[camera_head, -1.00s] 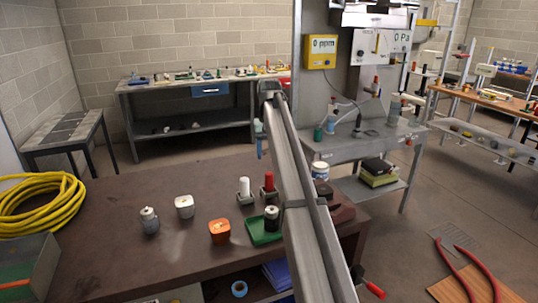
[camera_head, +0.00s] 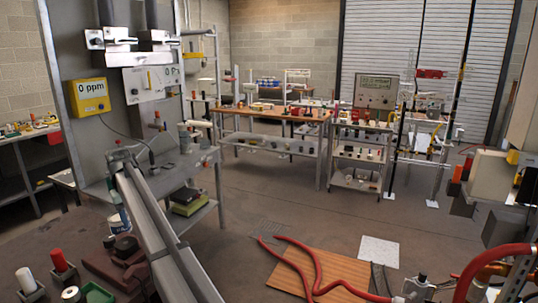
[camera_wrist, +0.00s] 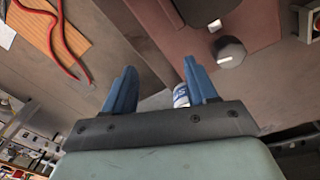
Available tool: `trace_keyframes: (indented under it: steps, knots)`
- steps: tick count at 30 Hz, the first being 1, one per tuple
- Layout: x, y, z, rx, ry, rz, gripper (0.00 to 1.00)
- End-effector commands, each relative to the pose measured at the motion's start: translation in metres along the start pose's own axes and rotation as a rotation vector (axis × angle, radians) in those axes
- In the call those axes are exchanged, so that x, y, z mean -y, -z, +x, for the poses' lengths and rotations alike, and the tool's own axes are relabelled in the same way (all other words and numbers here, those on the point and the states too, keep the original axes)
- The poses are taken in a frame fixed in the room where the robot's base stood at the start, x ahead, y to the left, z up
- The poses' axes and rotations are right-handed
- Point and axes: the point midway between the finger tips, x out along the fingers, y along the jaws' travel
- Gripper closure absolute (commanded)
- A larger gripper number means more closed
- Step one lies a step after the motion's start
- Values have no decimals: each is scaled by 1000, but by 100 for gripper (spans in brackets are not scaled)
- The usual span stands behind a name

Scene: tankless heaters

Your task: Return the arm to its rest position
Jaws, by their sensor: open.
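My arm (camera_head: 160,220) reaches from the bottom edge up and left in the head view, in front of the grey bench and panel. Its far end is near the upright panel; the fingers are hard to make out there. In the wrist view my gripper (camera_wrist: 160,88) shows two blue fingers set wide apart, with nothing held between them. A white and blue can (camera_wrist: 181,95) shows beyond the fingers, close to the right one in the picture. The can also shows left of my arm in the head view (camera_head: 117,222).
A dark table holds red (camera_head: 57,259) and white (camera_head: 25,279) upright pieces and a green tray (camera_head: 97,293). A yellow gauge box (camera_head: 89,96) hangs on the panel. Red hoses (camera_head: 318,268) lie over a wooden board (camera_head: 284,272). The floor (camera_head: 280,205) behind is clear.

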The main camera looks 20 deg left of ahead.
Motion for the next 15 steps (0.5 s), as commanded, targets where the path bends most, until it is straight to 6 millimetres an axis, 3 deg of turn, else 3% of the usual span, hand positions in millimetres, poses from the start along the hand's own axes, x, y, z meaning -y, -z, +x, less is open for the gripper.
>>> trace_keyframes:
  steps: [1, 6, 11, 15]
  knots:
    - [-32, -9, 18, 6, -7, 26, 43]
    - [-109, -38, 83, 36, -17, 101, 43]
    - [-170, -77, 150, 72, -17, 169, 43]
    - [-211, -122, 211, 109, -9, 225, 43]
